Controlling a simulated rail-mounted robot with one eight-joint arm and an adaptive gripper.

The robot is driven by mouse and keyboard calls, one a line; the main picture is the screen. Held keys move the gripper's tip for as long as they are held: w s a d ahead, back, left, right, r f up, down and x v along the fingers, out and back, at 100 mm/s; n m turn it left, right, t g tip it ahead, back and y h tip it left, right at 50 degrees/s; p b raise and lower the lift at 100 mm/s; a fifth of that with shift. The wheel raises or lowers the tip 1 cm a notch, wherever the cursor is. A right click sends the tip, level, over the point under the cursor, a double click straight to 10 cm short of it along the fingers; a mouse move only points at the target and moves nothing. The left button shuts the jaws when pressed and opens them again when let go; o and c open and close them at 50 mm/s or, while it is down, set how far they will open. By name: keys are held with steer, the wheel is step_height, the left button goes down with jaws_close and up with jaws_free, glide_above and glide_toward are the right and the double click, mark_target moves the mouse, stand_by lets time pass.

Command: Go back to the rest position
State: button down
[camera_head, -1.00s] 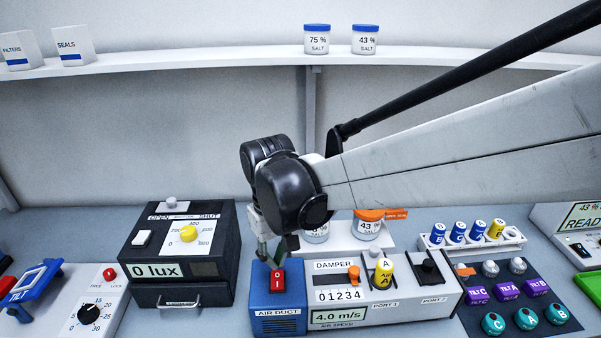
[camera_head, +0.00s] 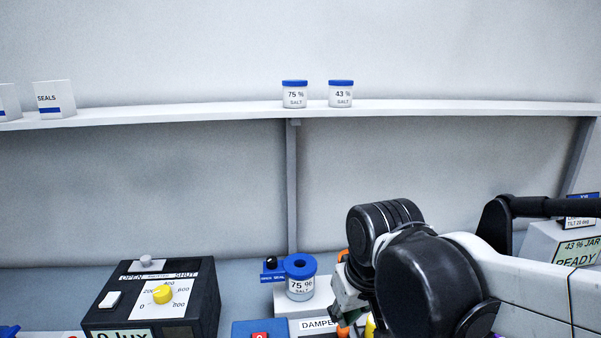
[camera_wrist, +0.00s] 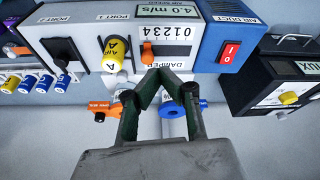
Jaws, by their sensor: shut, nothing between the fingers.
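My gripper (camera_wrist: 160,84) is shut and empty in the wrist view, with its fingertips meeting in front of the damper box (camera_wrist: 152,52). In the head view my wrist hides most of the gripper. The damper box shows only by its label in the head view (camera_head: 318,324). It reads 4.0 m/s and has an orange slider. A blue-lidded 75 % salt jar (camera_head: 299,277) stands on a white block behind it, left of my wrist. A yellow sensor A (camera_wrist: 115,54) stands in port 1.
The black lux box (camera_head: 155,300) stands at the left. The blue air duct switch (camera_wrist: 228,48) adjoins the damper box. Two salt jars (camera_head: 295,94) and the seals box (camera_head: 54,98) are on the shelf (camera_head: 200,112).

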steer(key=s+d+f+m+t+b, duration=0.1)
steer(key=s+d+t, duration=0.1)
steer(key=d, duration=0.4)
steer(key=s+d+f+m+t+h+b, duration=0.1)
steer(key=s+d+m+b, duration=0.1)
steer(key=s+d, duration=0.2)
steer(key=shift+s+d+f+m+t, duration=0.3)
steer(key=shift+s+d+t, duration=0.1)
steer(key=shift+d, duration=0.55)
steer(key=c, duration=2.4)
jaws_free()
